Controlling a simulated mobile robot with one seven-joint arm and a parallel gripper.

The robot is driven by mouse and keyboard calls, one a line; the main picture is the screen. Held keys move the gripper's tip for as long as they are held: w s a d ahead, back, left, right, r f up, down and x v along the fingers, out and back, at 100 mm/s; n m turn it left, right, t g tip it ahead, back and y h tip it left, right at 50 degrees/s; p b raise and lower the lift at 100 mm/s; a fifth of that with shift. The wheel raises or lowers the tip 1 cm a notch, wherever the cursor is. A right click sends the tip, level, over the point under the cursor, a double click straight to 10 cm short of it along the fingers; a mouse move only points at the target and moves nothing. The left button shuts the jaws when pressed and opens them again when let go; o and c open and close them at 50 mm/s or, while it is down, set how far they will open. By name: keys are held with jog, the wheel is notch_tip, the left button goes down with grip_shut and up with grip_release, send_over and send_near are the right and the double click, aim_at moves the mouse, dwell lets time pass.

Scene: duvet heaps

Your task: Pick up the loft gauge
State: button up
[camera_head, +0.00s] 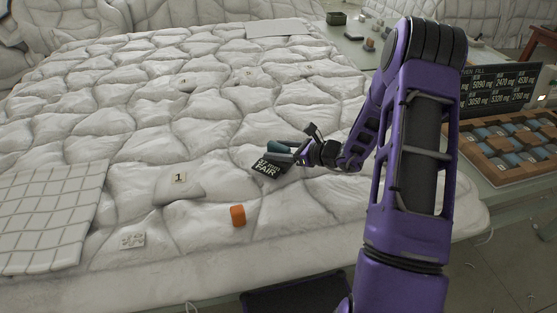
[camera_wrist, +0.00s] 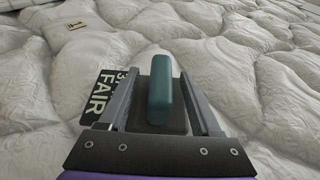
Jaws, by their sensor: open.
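The loft gauge, as I take it, has a rounded teal handle (camera_head: 279,148) on a grey plate and lies on the quilted duvet near the middle. In the wrist view its teal handle (camera_wrist: 160,88) stands between my two fingers, with the grey plate below. My gripper (camera_head: 291,151) reaches it from the right. In the wrist view my gripper (camera_wrist: 162,82) is open, with a finger on each side of the handle and a visible gap. A black card reading "FAIR" (camera_head: 268,168) lies beside the gauge, partly hidden by my left finger in the wrist view (camera_wrist: 98,97).
An orange block (camera_head: 238,215) and a tag marked 1 (camera_head: 178,178) lie on the duvet nearby. A white gridded panel (camera_head: 45,215) is at left. A wooden tray (camera_head: 490,160) and a dark display board (camera_head: 498,92) stand at right. The duvet surface is lumpy.

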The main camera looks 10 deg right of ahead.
grip_shut()
